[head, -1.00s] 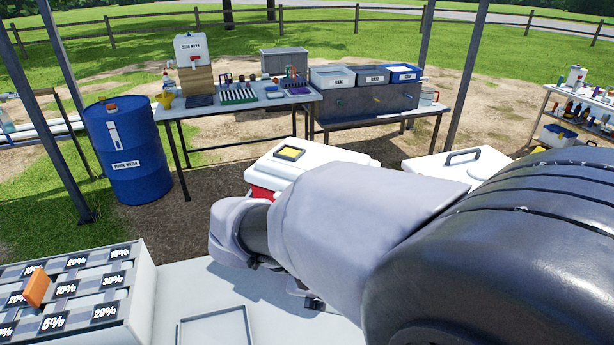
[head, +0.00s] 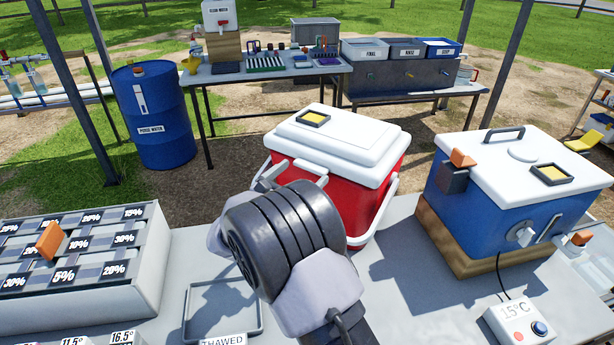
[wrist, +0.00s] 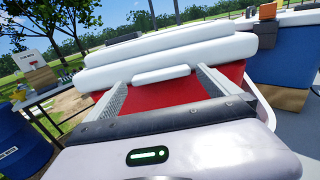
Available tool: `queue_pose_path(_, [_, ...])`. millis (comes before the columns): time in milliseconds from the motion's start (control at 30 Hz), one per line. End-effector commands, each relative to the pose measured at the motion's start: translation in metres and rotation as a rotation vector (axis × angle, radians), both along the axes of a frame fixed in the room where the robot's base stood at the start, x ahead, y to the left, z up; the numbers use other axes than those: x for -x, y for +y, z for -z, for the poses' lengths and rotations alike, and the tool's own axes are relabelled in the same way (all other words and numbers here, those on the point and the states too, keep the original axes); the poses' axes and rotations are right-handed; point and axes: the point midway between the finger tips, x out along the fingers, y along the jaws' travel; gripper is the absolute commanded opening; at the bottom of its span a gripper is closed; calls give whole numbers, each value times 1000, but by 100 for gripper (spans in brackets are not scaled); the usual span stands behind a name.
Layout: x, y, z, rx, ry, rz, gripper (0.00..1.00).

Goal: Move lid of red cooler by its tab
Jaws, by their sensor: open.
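The red cooler (head: 370,195) stands on the grey table in the head view, with its white lid (head: 345,143) closed on top. In the wrist view the lid (wrist: 170,50) spans the upper middle above the red front wall (wrist: 165,95). The lid's white tab (wrist: 161,74) juts from the front edge. My gripper (wrist: 160,80) is open, its two fingers on either side of the tab. I cannot tell whether either finger touches it. In the head view my wrist hides part of the cooler's front.
A blue cooler (head: 480,200) with a white lid stands on a wooden base to the right. A tray (head: 190,318) marked THAWED and a percentage-labelled rack (head: 135,285) are at left. A temperature box (head: 517,322) sits front right. A white handle (head: 372,222) flanks the red cooler.

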Motion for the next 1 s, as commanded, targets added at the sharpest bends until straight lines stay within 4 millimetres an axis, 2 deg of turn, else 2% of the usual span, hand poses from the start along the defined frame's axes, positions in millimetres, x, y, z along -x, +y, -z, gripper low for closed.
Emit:
queue_pose_path(100, [-16,-9,2,-1,0,1,100])
queue_pose_path(200, [-22,-13,1,0,0,0,100])
queue_pose_path(533, [-26,-15,-1,0,1,-1,100])
queue_pose_path(933, [-26,-15,0,0,1,0,21])
queue_pose_path(1000, [-26,-15,-1,0,1,0,18])
